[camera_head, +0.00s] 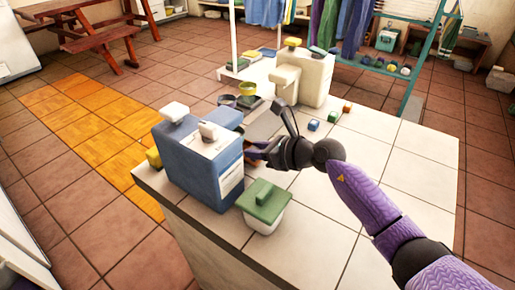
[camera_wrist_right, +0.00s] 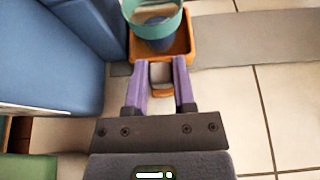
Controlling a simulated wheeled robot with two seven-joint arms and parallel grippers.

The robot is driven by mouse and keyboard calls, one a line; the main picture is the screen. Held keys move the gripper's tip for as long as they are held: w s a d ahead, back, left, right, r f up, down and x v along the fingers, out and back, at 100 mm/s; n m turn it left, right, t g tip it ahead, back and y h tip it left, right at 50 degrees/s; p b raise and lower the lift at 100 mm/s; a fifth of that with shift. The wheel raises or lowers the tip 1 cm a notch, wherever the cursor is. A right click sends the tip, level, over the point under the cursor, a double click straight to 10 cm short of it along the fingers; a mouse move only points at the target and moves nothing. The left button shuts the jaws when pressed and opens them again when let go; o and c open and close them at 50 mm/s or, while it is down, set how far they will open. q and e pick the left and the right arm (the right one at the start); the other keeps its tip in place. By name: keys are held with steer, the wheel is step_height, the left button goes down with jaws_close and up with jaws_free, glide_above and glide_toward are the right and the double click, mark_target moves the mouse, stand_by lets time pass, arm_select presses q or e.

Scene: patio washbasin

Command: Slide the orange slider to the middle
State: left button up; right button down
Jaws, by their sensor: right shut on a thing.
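In the right wrist view, the orange slider (camera_wrist_right: 191,46) is a squarish orange piece with a raised rim. A teal ring-shaped vessel (camera_wrist_right: 155,22) stands on it. A small pale and orange tab (camera_wrist_right: 160,78) at its near side lies between the purple fingers of my right gripper (camera_wrist_right: 160,82), which is shut on it. A grey strip (camera_wrist_right: 250,45) runs to the right from the slider. In the head view my right gripper (camera_head: 254,148) reaches in behind the blue box (camera_head: 188,163), which partly hides its fingers. My left gripper is not in view.
The blue box stands close on the left, and a green-lidded container (camera_head: 264,203) is in front. The tiled top (camera_head: 400,165) is clear further right.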

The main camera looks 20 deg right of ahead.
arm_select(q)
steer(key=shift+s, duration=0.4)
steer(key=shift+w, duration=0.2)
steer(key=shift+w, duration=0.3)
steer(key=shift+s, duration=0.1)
